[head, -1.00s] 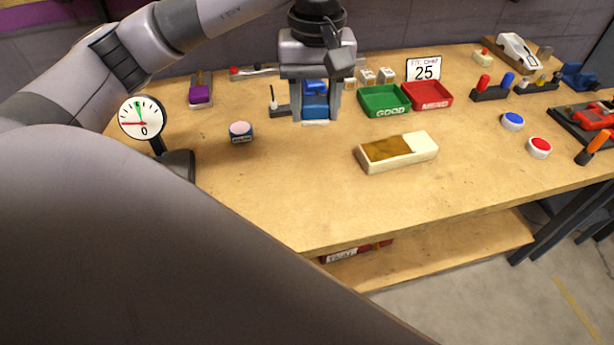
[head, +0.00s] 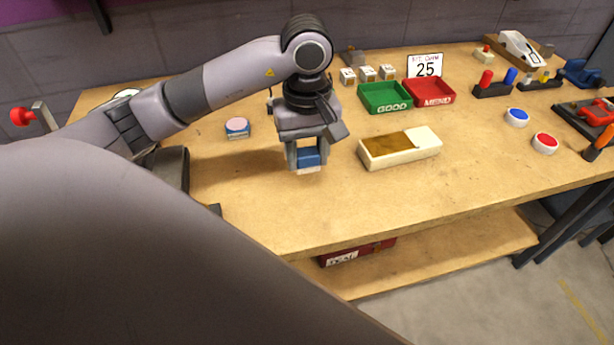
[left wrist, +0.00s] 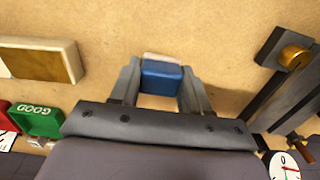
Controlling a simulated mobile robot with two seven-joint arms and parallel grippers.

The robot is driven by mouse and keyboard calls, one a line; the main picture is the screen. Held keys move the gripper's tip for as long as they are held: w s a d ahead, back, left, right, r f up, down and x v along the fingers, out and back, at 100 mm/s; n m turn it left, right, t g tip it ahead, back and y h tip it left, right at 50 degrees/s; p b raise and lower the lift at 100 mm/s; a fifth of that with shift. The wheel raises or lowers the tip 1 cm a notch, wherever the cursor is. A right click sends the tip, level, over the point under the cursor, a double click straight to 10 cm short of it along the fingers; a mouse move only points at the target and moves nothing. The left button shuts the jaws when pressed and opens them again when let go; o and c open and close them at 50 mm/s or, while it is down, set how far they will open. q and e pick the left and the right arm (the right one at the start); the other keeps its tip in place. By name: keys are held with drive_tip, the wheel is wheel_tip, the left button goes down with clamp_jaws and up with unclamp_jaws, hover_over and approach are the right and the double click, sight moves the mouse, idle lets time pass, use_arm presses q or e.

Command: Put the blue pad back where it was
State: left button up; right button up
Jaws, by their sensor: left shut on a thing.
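My left gripper (head: 306,160) is shut on the blue pad (head: 308,156), a small blue block with a pale layer at its lower side. It is over bare wood, left of the cream box; I cannot tell whether the pad touches the table. In the left wrist view the blue pad (left wrist: 161,77) sits between the two fingers of the left gripper (left wrist: 160,80), its pale edge on the far side. My left arm covers part of the back left of the table. My right gripper is not in view.
A cream box with a brown recess (head: 400,148) lies right of the gripper. A pink-topped blue block (head: 237,127) stands left. Green (head: 385,98) and red (head: 430,93) trays are behind. The wood in front of the gripper is clear.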

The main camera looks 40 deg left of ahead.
sight(307, 189)
use_arm(q)
wheel_tip(307, 189, down, 6)
idle(0.4)
drive_tip(key=shift+f, duration=0.1)
drive_tip(key=o, duration=0.6)
drive_tip(key=shift+f, duration=0.1)
drive_tip(key=o, duration=0.4)
drive_tip(key=shift+r, duration=0.2)
